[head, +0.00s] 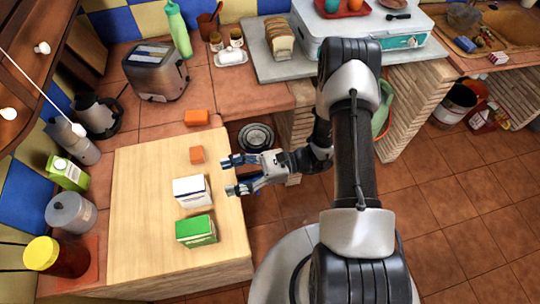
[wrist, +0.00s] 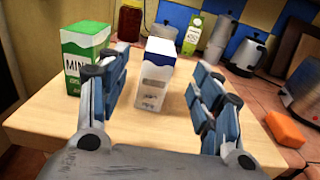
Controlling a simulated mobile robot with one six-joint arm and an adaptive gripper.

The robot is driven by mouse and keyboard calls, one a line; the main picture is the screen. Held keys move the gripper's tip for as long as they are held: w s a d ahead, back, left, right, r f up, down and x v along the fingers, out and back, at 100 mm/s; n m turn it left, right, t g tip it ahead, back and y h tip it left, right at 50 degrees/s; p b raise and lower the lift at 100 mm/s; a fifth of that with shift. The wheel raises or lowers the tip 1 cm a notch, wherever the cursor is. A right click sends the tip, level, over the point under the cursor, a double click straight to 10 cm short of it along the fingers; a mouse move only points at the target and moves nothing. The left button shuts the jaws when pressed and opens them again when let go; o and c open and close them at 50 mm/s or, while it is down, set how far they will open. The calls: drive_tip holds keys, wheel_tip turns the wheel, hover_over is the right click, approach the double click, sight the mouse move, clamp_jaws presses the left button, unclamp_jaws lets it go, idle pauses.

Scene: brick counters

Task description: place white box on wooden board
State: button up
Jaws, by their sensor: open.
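The white box (head: 192,191) stands upright on the light wooden board (head: 143,215). In the wrist view the box stands between and beyond the two fingers, apart from both. The lower part of the box is visible there.
A green and white box (head: 196,231) stands close in front of the white box. An orange block (head: 197,154) lies behind it, and another orange block (head: 196,117) lies farther back. A jar (head: 57,257), canister and green carton line the left. The board's left half is clear.

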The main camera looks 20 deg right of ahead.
drive_tip(key=s+r+n+g+h, duration=0.3)
drive_tip(key=r+n+g+h, duration=0.15)
drive_tip(key=r+n, duration=0.35)
drive_tip(key=s+d+r+n+t+h, duration=0.4)
drive_tip(key=s+d+r+n+h, duration=0.1)
drive_tip(key=r, duration=0.4)
drive_tip(key=s+d+r+n+t+h, duration=0.4)
drive_tip(key=s+d+r+n+h, duration=0.1)
drive_tip(key=r+h, duration=0.3)
drive_tip(key=shift+s+d+r+n, duration=0.4)
drive_tip(key=shift+d+r, duration=0.25)
drive_tip(key=shift+d, duration=0.25)
drive_tip(key=shift+h, duration=0.25)
drive_tip(key=shift+f+b, duration=0.6)
